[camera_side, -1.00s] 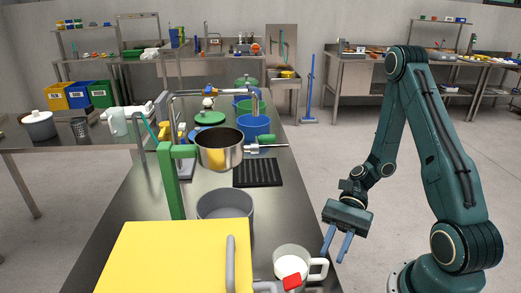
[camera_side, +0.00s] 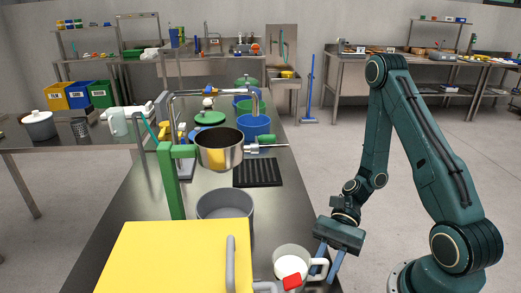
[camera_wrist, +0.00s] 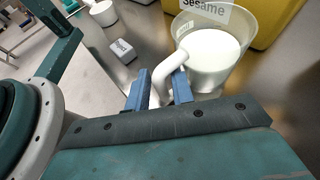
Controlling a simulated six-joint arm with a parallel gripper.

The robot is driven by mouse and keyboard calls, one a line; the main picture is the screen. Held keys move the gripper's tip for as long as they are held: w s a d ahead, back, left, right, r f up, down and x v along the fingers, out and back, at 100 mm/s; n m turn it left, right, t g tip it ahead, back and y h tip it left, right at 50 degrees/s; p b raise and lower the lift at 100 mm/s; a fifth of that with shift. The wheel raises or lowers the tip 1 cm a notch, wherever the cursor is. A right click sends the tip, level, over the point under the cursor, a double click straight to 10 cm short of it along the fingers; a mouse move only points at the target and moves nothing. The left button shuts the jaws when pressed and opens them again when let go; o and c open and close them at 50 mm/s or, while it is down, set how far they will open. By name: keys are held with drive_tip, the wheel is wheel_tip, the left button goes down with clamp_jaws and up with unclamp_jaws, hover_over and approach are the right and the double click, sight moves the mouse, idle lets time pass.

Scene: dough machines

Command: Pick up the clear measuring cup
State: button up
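The clear measuring cup (camera_side: 291,264) stands upright at the right front edge of the steel table and holds something white. In the wrist view my gripper's (camera_wrist: 161,82) two blue fingers stand one on each side of the handle. A gap seems to show beside the handle, so the fingers look open around it. The cup rests on the table.
A yellow box (camera_side: 170,260) with a grey handle is close left of the cup. A grey pot (camera_side: 225,207) and a steel bowl on a green stand (camera_side: 172,180) are farther back. A small labelled white block (camera_wrist: 122,51) sits near the cup.

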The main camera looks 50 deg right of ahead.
clamp_jaws()
idle(1.3)
